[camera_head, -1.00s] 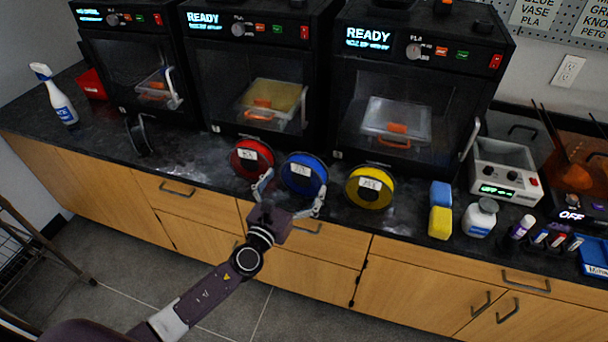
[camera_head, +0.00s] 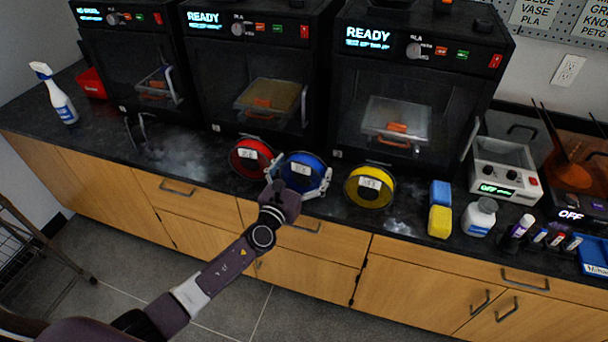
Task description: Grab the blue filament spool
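The blue filament spool (camera_head: 303,161) stands on the dark counter between the red spool (camera_head: 247,158) and the yellow spool (camera_head: 369,187). A white label shows on its front. My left gripper (camera_head: 300,174) is at the blue spool, with its fingers spread, one at the left side and one at the right side. The left finger is in the narrow gap by the red spool. The palm hides the spool's lower front. I cannot tell whether the fingers touch the rim. My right gripper is not in view.
Several black 3D printers (camera_head: 262,75) stand close behind the spools. Right of the yellow spool are blue and yellow sponges (camera_head: 440,222) and a white bottle (camera_head: 480,217). A spray bottle (camera_head: 54,94) stands far left.

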